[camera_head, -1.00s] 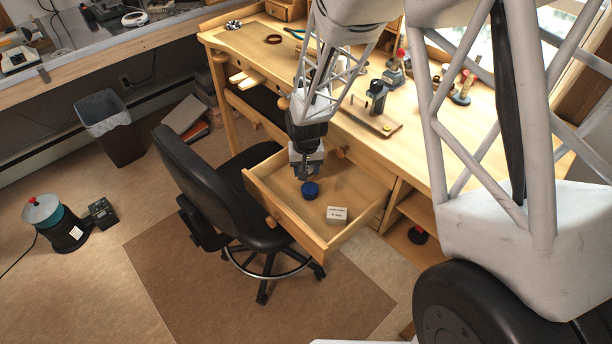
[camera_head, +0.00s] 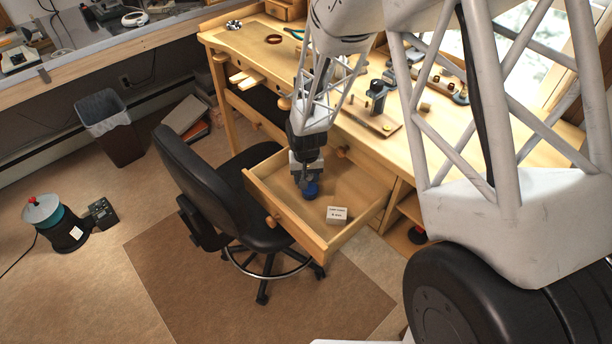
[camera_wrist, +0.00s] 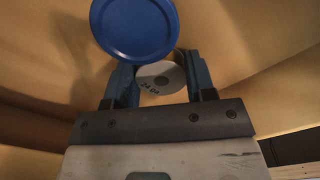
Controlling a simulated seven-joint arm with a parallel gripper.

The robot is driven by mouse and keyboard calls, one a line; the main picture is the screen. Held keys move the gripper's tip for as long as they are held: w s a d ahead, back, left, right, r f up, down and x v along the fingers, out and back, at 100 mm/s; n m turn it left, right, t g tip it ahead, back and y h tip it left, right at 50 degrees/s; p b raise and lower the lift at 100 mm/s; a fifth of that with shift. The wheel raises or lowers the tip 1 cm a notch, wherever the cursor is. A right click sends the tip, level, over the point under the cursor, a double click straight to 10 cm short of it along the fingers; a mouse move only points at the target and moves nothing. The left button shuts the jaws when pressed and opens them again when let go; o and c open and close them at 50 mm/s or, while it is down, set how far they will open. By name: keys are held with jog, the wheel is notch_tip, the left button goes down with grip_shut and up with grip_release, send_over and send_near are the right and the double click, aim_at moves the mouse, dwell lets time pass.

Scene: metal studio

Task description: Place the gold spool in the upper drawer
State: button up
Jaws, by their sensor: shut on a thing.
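My gripper (camera_head: 307,180) is inside the open upper drawer (camera_head: 292,222), its fingers pointing down. In the wrist view my gripper (camera_wrist: 160,80) is shut on the gold spool (camera_wrist: 160,78), whose pale round face with dark lettering shows between the fingers. A round blue-topped object (camera_head: 311,190) is in the drawer right beside the fingertips. Its blue disc (camera_wrist: 135,28) covers part of the spool in the wrist view. I cannot tell whether they touch, or whether the spool rests on the drawer floor. The spool cannot be made out in the head view.
A small white box (camera_head: 337,215) lies in the drawer, to the right of the blue-topped object. A black chair (camera_head: 205,185) stands close at the drawer's left. The workbench (camera_head: 262,50) above holds tools. The drawer floor between box and back is clear.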

aim_at(307, 178)
jog(key=shift+f, duration=0.15)
jog(key=o, duration=0.9)
jog(key=shift+r, duration=0.2)
jog(key=shift+r, duration=6)
jog(key=shift+d+r, duration=0.1)
